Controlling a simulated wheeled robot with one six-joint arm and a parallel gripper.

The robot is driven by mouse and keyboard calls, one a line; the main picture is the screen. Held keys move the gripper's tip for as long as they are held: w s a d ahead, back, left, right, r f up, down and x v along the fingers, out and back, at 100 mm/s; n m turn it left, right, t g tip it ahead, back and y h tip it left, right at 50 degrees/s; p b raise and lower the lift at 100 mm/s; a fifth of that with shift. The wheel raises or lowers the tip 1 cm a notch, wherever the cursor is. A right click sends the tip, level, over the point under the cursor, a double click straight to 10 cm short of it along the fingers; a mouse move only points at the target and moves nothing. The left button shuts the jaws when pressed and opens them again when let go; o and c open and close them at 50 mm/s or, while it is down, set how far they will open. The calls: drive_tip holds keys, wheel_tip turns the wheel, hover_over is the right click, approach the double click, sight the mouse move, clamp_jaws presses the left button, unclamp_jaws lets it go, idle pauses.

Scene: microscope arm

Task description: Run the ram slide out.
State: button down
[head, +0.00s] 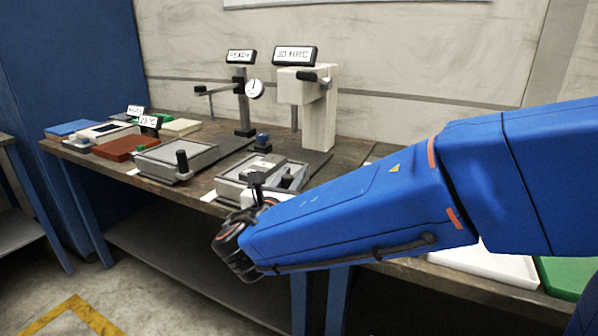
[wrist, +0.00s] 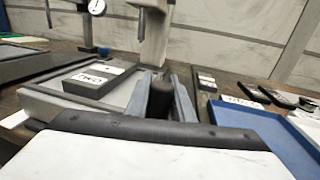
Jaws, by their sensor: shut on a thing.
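My gripper (wrist: 163,98) is shut on an upright black handle (wrist: 161,100), with one grey finger on each side of it. The handle stands at the near right of a pale grey slide plate (wrist: 50,98), which I take to be the ram slide. In the head view the plate (head: 237,188) lies on the bench in front of the pale tester with the HRC display (head: 296,56). My arm and wrist hide the plate's near side there, and the fingertips are not clear. A dark labelled block (wrist: 93,80) sits on the plate. The tester's spindle (wrist: 141,22) hangs beyond it.
A second plate (head: 160,155) with its own black handle (head: 182,161) lies to the left. A dial gauge stand (head: 243,105) stands behind. In the wrist view a blue tray (wrist: 240,113) is close on the right, with small dark parts (wrist: 250,92) beyond it.

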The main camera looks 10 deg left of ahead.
drive_tip(key=shift+s, duration=0.25)
drive_tip(key=c, duration=1.5)
unclamp_jaws()
drive_tip(key=shift+s+a, duration=0.1)
drive_tip(key=shift+c, duration=0.2)
drive_tip(key=s+a, duration=0.2)
drive_tip(key=s, duration=1.5)
drive_tip(key=shift+a, duration=0.3)
drive_tip(key=shift+s, duration=0.15)
